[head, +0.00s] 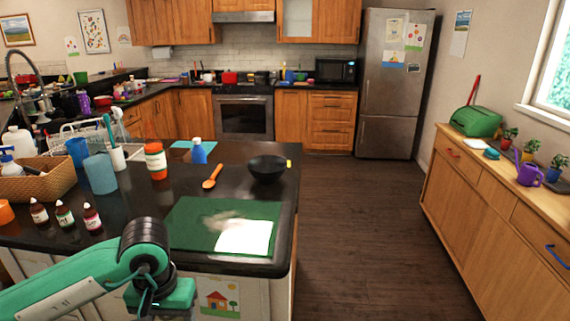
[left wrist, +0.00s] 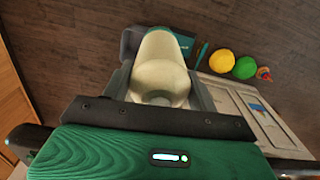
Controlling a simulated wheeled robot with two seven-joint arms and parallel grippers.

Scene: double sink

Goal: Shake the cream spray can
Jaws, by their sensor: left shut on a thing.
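In the left wrist view, my left gripper (left wrist: 163,62) is shut on a pale cream-coloured can (left wrist: 158,78), with a dark finger on each side of it. The can's rounded end faces the camera; its label and far end cannot be made out. In the head view, my green left arm comes in from the lower left in front of the counter's near edge. The can cannot be made out there. My right gripper is in neither view.
The dark counter (head: 130,205) holds a green mat with a white sheet (head: 245,237), a black bowl (head: 267,168), a wooden spoon (head: 212,177) and several bottles. Wooden floor (head: 360,220) is free to the right. In the left wrist view, yellow (left wrist: 222,61) and green (left wrist: 244,67) round things show.

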